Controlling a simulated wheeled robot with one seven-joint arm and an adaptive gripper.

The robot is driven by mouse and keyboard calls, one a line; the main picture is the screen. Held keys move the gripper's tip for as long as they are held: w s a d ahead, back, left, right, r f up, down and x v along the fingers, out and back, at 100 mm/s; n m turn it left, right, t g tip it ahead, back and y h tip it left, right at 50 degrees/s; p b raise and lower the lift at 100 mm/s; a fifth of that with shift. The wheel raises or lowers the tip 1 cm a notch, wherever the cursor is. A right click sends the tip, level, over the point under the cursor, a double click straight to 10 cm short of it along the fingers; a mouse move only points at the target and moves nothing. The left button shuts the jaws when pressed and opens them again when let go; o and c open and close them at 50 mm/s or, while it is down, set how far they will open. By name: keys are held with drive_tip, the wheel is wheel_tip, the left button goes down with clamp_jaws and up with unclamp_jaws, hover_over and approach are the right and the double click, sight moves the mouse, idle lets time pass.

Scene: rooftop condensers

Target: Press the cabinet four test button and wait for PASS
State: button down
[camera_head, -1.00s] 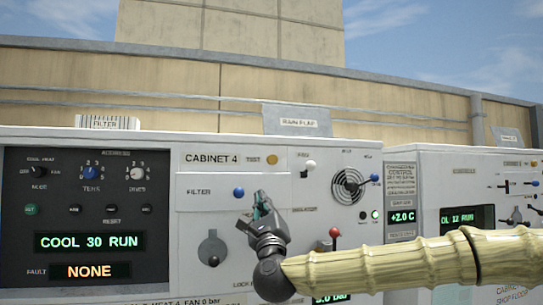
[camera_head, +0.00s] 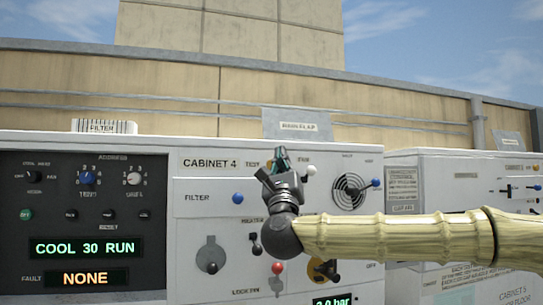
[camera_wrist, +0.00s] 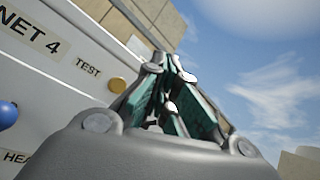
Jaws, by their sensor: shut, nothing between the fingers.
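Cabinet 4 (camera_head: 205,178) is a white unit with a black panel at its left. Its displays read COOL 30 RUN (camera_head: 88,248) and FAULT NONE (camera_head: 90,279); I see no PASS. The round yellow test button (camera_wrist: 117,86) shows in the wrist view beside its TEST label (camera_wrist: 88,68). In the head view my gripper largely hides it. My gripper (camera_head: 279,154) is shut and empty, its fingertips in front of the cabinet's upper edge by the TEST label. In the wrist view the fingertips (camera_wrist: 173,66) appear right of the button; I cannot tell the depth gap.
A blue knob (camera_head: 238,198) sits below the button, and a white knob (camera_head: 311,169) to its right. A fan grille (camera_head: 349,191) and a red-knobbed lever (camera_head: 277,267) are also on the front. Another cabinet (camera_head: 440,165) stands at the right. My forearm covers the lower right.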

drive_tip(key=w+a+p, duration=0.2)
drive_tip(key=w, duration=0.5)
drive_tip(key=shift+w, duration=0.4)
drive_tip(key=shift+p, duration=0.3)
drive_tip(key=shift+w+a+f, duration=0.1)
idle(0.9)
drive_tip(key=shift+w+a+b, duration=0.15)
drive_tip(key=shift+w+b, duration=0.3)
drive_tip(key=shift+b, duration=0.05)
